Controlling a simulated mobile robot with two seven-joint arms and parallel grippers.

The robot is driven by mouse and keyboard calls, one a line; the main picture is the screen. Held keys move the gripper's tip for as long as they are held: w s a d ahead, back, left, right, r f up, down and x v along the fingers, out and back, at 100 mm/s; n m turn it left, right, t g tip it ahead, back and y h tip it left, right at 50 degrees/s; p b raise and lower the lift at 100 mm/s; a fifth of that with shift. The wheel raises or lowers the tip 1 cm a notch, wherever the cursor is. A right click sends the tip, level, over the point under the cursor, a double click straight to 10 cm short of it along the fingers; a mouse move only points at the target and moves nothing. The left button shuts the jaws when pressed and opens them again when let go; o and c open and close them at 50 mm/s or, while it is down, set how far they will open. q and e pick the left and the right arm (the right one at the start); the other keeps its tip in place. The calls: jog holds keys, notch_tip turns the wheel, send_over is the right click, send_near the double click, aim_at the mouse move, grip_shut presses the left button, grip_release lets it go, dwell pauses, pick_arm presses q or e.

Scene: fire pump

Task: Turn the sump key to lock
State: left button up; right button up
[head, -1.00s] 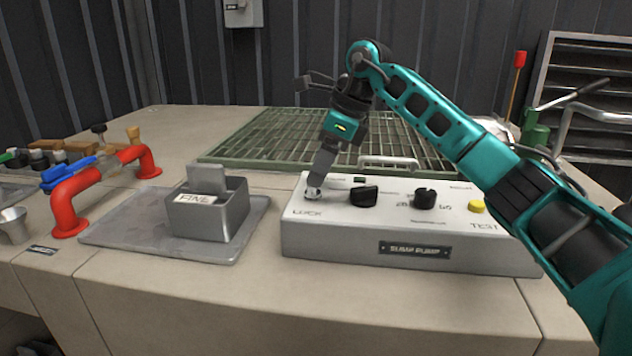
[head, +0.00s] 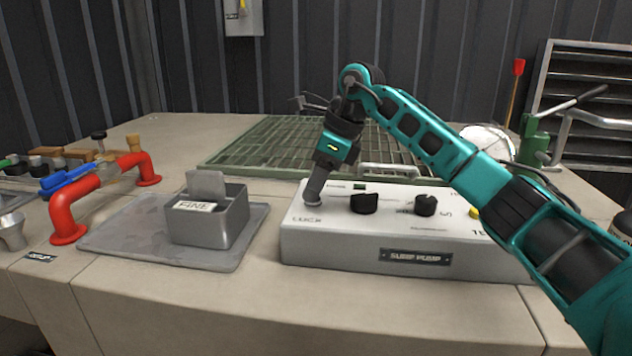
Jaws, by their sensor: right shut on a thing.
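The sump pump box (head: 330,246) is a white-topped panel with a grey front and a "SUMP PUMP" plate. At its left end, by the "LOCK" label, is the key switch (head: 311,203). My right gripper (head: 313,197) points down onto this switch and is shut on the key there. The fingers hide the key itself, so its angle cannot be told. My left gripper is not in view.
Black knobs (head: 364,203) and a yellow button (head: 474,213) sit on the same panel. A grey box marked "FINE" (head: 208,228) stands on a tray to the left, near a red pipe (head: 68,215). A green grating (head: 270,140) lies behind.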

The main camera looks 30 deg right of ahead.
jog(key=shift+c, duration=1.1)
jog(key=m+p, duration=0.2)
jog(key=shift+s+r+m+t+h, duration=0.1)
jog(key=shift+r+m+t+h, duration=0.05)
jog(key=shift+m+t+h, duration=0.2)
jog(key=m+h+p, duration=0.1)
jog(key=m+p, duration=0.1)
jog(key=shift+a+m+t, duration=0.15)
jog(key=shift+m+t, duration=0.1)
jog(key=shift+m, duration=0.1)
jog(key=m+h+p, duration=0.1)
jog(key=m, duration=0.1)
jog(key=shift+a+m, duration=0.1)
jog(key=shift+m, duration=0.3)
jog(key=m+h, duration=0.1)
jog(key=m, duration=0.1)
jog(key=m+p, duration=0.1)
jog(key=m, duration=0.1)
jog(key=shift+a+t+h, duration=0.1)
jog(key=shift+t+h, duration=0.2)
jog(key=shift+h, duration=0.05)
jog(key=m+h, duration=0.1)
jog(key=m, duration=0.2)
jog(key=m+g+h, duration=0.1)
jog(key=m, duration=0.1)
jog(key=shift+a+m+p, duration=0.1)
jog(key=shift+m+p, duration=0.3)
